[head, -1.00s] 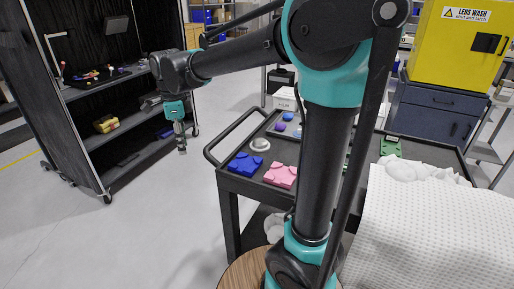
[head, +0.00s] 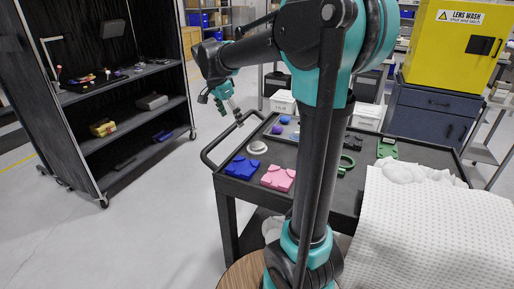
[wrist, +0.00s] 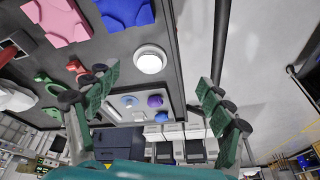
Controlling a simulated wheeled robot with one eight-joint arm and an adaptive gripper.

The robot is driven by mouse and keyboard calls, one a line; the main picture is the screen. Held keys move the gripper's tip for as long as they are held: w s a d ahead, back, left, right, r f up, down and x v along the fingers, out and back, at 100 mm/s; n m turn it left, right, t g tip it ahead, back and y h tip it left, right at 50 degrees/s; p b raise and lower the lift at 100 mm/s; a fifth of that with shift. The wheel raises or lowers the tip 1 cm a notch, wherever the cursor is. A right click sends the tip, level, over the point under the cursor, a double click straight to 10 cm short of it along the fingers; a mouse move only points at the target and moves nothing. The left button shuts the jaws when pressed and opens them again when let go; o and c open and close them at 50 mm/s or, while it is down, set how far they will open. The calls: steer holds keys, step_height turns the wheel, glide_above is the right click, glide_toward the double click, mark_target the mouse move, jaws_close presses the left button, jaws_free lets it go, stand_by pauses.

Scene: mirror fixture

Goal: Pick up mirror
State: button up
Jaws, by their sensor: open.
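A round, pale disc with a silvery rim, which looks like the mirror (head: 257,147), lies on the black cart top near its left edge. In the wrist view the mirror (wrist: 150,60) shows bright white, just above the gap between the fingers. My gripper (head: 238,118) is in the air beyond the cart's left handle, up and left of the mirror, and apart from it. In the wrist view my gripper (wrist: 160,105) has its green-padded fingers spread wide, with nothing between them.
A blue block (head: 242,168) and a pink block (head: 278,178) lie near the mirror on the cart. A tray (wrist: 178,103) holds small blue and purple pieces. The cart's handle (head: 209,154) rises at the left edge. A black shelf unit (head: 120,130) stands left, across open floor.

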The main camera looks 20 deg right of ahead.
steer(key=n, duration=0.1)
glide_toward(257, 145)
steer(key=shift+w+a+f+h, duration=0.1)
steer(key=shift+w+f+h, duration=0.1)
steer(key=shift+f, duration=0.3)
steer(key=shift+w+a+f+h, duration=0.1)
steer(key=shift+w+f, duration=0.1)
steer(key=shift+f, duration=0.3)
steer(key=shift+d+x, duration=0.15)
steer(key=shift+x, duration=1.45)
steer(key=shift+d+x, duration=0.1)
steer(key=shift+x, duration=1.45)
steer(key=shift+s+r, duration=0.1)
steer(key=shift+s, duration=0.1)
steer(key=shift+c, duration=0.6)
steer(key=c, duration=1.2)
